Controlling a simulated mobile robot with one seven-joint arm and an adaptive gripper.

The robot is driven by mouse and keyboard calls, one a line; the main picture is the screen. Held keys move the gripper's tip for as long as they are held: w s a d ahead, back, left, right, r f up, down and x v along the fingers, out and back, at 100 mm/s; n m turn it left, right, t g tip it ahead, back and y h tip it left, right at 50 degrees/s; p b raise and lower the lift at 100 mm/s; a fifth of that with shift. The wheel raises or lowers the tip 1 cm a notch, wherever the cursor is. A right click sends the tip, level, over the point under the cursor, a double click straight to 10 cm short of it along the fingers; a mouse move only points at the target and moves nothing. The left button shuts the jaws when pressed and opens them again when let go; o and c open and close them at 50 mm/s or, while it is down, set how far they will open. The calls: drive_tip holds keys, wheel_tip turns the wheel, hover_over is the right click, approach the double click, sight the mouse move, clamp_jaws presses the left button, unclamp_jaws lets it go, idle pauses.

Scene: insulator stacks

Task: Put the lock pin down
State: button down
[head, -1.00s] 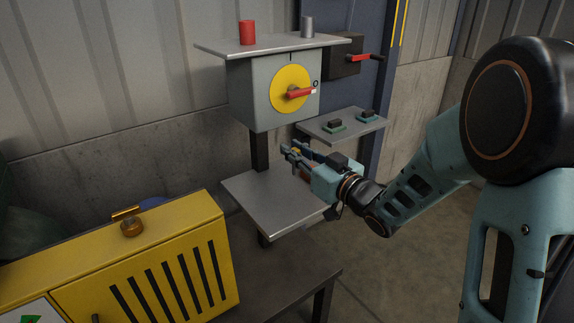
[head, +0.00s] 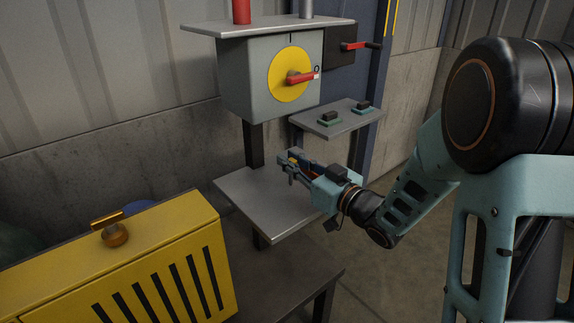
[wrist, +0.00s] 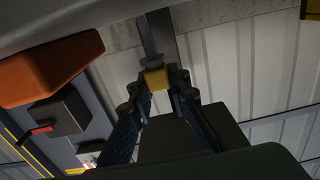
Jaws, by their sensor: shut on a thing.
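The lock pin shows as a small yellow piece (wrist: 156,78) between my fingertips in the wrist view; its full length is hidden. It is also a small yellow spot (head: 294,160) at the fingers in the head view. My gripper (head: 287,168) is shut on it, reaching leftward over the lower grey metal plate (head: 235,192). The fingers look a little above the plate; the exact gap is unclear. The fingers also show in the wrist view (wrist: 160,98).
Above the plate is a grey switch box (head: 240,85) with a yellow disc and red handle (head: 300,78). A side shelf (head: 345,122) with two small dark blocks is behind my gripper. A yellow cabinet (head: 150,265) stands front left. The plate's left part is bare.

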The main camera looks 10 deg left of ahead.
drive_tip(key=shift+f, duration=0.1)
drive_tip(key=c, duration=2.3)
unclamp_jaws()
drive_tip(key=shift+f, duration=0.1)
drive_tip(key=o, duration=0.5)
drive_tip(key=shift+r, duration=0.2)
drive_tip(key=p+v, duration=0.1)
drive_tip(key=v, duration=1.1)
drive_tip(key=shift+s+p, duration=0.1)
drive_tip(key=shift+p, duration=0.2)
